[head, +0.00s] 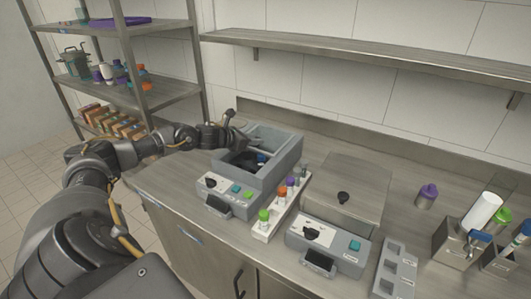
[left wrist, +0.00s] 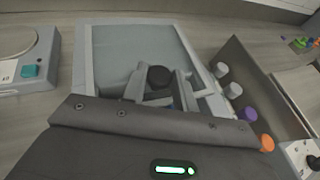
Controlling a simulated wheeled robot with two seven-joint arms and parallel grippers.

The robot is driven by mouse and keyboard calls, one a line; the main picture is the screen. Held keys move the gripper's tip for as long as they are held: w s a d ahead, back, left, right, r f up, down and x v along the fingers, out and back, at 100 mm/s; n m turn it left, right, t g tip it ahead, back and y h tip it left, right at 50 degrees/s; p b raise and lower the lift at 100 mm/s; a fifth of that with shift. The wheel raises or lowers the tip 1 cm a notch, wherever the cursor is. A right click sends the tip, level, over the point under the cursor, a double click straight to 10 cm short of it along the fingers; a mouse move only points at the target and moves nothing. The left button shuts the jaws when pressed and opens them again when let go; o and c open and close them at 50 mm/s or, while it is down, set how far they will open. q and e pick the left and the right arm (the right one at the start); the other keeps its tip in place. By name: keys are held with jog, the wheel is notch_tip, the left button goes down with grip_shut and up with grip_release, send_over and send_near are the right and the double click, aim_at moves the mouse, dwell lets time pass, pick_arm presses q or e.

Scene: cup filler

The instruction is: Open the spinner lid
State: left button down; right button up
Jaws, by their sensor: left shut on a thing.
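The grey spinner (head: 283,165) stands on the bench, left of the tube rack, with a button panel at its front. Its dark chamber (head: 243,161) shows from above, so the lid is at least partly raised; I cannot tell its exact angle. My left gripper (head: 230,135) is at the spinner's left rear side. In the left wrist view the fingers (left wrist: 160,92) are shut on a black knob (left wrist: 159,77) in front of a flat grey panel (left wrist: 130,55). The fingers partly hide the knob. My right gripper is not in view.
A tube rack (head: 262,230) with coloured caps stands close on the spinner's right. A second device (head: 325,241) and a grey block with square slots (head: 395,268) stand farther right. A wall shelf (head: 370,58) hangs above, with a shelving rack (head: 140,60) at left.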

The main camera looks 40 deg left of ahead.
pick_arm(q)
jog(key=shift+w, duration=0.15)
jog(key=c, duration=1.1)
grip_release()
jog(key=shift+s+a, duration=0.15)
jog(key=shift+s, duration=0.15)
jog(key=b+v, duration=0.4)
jog(key=v, duration=0.6)
jog(key=shift+s+r, duration=0.1)
jog(key=shift+r, duration=0.1)
